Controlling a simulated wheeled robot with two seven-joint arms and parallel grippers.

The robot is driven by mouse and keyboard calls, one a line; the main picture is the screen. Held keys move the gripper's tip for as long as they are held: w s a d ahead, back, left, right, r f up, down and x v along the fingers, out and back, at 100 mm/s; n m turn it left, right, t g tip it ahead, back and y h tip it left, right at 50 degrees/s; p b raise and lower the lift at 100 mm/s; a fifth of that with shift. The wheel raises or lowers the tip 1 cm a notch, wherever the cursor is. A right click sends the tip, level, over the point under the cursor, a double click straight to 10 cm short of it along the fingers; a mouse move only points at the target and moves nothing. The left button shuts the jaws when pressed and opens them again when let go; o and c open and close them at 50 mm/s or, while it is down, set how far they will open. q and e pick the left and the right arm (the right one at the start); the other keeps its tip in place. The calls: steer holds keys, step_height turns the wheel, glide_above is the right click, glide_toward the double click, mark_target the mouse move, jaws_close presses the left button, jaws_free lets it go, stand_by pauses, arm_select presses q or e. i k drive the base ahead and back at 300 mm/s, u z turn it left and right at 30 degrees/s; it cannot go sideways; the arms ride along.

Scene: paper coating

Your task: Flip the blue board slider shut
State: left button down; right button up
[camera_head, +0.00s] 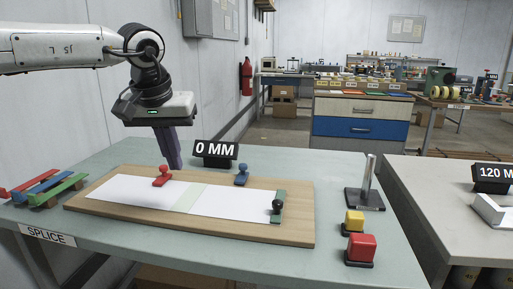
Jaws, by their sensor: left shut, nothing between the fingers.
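The blue board slider (241,175) is a small blue knobbed piece at the back edge of the wooden board (290,236). A red slider (161,177) sits at the same back edge, further left. A green slider (279,198) with a dark knob lies across the board's right end. White paper (235,204) with a pale green strip across it lies on the board. My left gripper (175,164) points down just behind the board, near the red slider and left of the blue one. Its fingers are shut and empty. My right gripper is out of view.
A black "0 MM" sign (215,149) stands behind the board, between my left gripper and the blue slider. Red, blue and green bars (50,187) lie at the left. A metal post (368,175), yellow block (354,220) and red block (361,247) stand at the right.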

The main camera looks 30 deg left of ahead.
mark_target(242, 178)
steer(key=i, duration=0.95)
